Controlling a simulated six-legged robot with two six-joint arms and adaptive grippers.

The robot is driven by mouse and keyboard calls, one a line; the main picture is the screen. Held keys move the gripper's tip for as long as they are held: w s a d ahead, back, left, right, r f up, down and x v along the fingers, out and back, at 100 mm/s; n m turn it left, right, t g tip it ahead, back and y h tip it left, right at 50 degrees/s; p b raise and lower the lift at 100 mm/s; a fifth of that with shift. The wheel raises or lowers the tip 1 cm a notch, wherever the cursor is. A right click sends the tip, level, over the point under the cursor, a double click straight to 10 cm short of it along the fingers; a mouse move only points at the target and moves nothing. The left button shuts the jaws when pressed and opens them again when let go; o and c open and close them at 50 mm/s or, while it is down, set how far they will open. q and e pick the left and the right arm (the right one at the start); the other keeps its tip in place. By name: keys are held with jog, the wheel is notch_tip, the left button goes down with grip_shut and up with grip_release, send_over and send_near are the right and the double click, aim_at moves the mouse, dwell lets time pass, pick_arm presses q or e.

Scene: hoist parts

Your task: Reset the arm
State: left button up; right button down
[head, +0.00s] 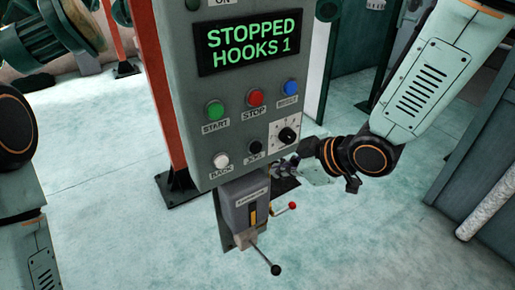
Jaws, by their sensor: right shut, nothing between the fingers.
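My right arm comes in from the upper right. Its gripper (283,167) is shut and empty, beside the lower right of the grey control panel (180,95), just below the rotary knob (287,135). I cannot tell whether it touches the panel. The display (249,40) reads "STOPPED HOOKS 1" in green. The panel carries a green START button (215,110), a red STOP button (255,98), a blue button (291,88), a white button (221,160) and a black button (255,146). Parts of my left arm show at the left edge; its gripper is out of view.
Below the panel hangs a grey lever box (240,212) with a black-knobbed lever (275,269) and a red-knobbed handle (292,206). An orange post (166,80) stands behind the panel. Green machinery (45,40) is at the upper left. The pale floor (370,245) at lower right is clear.

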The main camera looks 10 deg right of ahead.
jog(key=shift+w, duration=0.1)
dwell(0.4)
jog(key=s+d+f+m+g+h+b, duration=0.1)
jog(key=s+d+f+m+h+b, duration=0.15)
jog(key=s+f+m+b, duration=0.65)
jog(key=s+d+f+m+g+h+b, duration=0.1)
jog(key=s+d+f+m+g+h, duration=0.15)
jog(key=f, duration=1.35)
jog(key=s+d+f+g+b, duration=0.1)
jog(key=s+f+b, duration=0.3)
jog(key=s+f, duration=0.4)
jog(key=s+d+f+g+b, duration=0.1)
jog(key=s+f+g+b, duration=0.2)
jog(key=s+f, duration=0.6)
jog(key=shift+s+d+h+b, duration=0.2)
jog(key=shift+d+h+b, duration=0.15)
jog(key=shift+b, duration=0.35)
jog(key=shift+w+a+f, duration=0.1)
